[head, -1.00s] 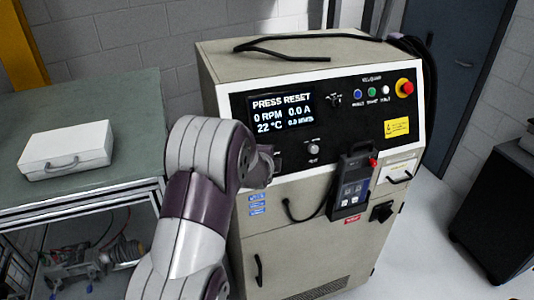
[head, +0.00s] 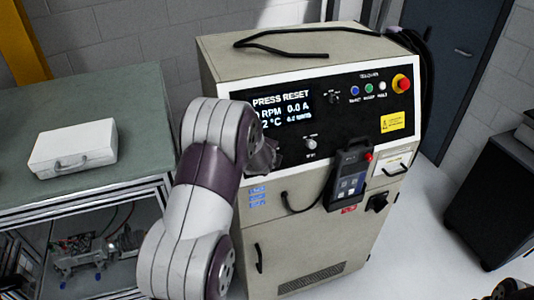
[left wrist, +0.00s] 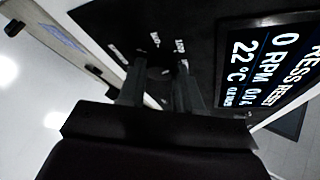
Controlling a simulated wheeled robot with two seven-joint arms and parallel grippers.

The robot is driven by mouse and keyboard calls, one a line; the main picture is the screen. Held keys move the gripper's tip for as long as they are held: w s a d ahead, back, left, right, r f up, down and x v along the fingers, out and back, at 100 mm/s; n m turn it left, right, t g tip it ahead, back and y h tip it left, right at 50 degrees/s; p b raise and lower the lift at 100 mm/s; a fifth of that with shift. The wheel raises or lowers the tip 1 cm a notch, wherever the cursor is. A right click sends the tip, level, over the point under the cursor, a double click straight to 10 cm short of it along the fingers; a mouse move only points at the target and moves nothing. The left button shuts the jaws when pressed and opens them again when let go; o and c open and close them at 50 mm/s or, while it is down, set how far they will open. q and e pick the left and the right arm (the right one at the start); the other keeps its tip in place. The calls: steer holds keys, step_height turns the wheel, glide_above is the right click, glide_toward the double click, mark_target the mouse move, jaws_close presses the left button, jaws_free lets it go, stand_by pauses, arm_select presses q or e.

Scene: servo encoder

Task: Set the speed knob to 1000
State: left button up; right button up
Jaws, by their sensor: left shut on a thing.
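The cabinet's black control panel (head: 350,112) carries a lit display (head: 283,113) reading PRESS RESET, 0 RPM, 0.0 A, 22 °C. My left gripper (head: 272,156) is at the panel's lower left, below the display. In the left wrist view its two fingers (left wrist: 160,88) point at the panel and are shut on the speed knob, which is mostly hidden between them. Small white scale labels (left wrist: 154,40) show around the fingertips, too blurred to read. My own gripper also hides the knob in the head view. My right gripper is not clearly seen.
A small round control (head: 310,143) sits right of my left gripper. A handheld pendant (head: 348,178) hangs at the panel's lower edge. A red emergency stop (head: 401,83) and several buttons are at upper right. A green-topped bench (head: 120,110) with a white case (head: 73,148) stands left.

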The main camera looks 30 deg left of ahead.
arm_select(q)
steer(key=shift+f, duration=0.1)
steer(key=o, duration=1)
steer(key=shift+o, duration=0.2)
steer(key=b+v, duration=0.1)
steer(key=v, duration=1.1)
steer(key=shift+s+d+r, duration=0.15)
steer(key=shift+s+r, duration=0.1)
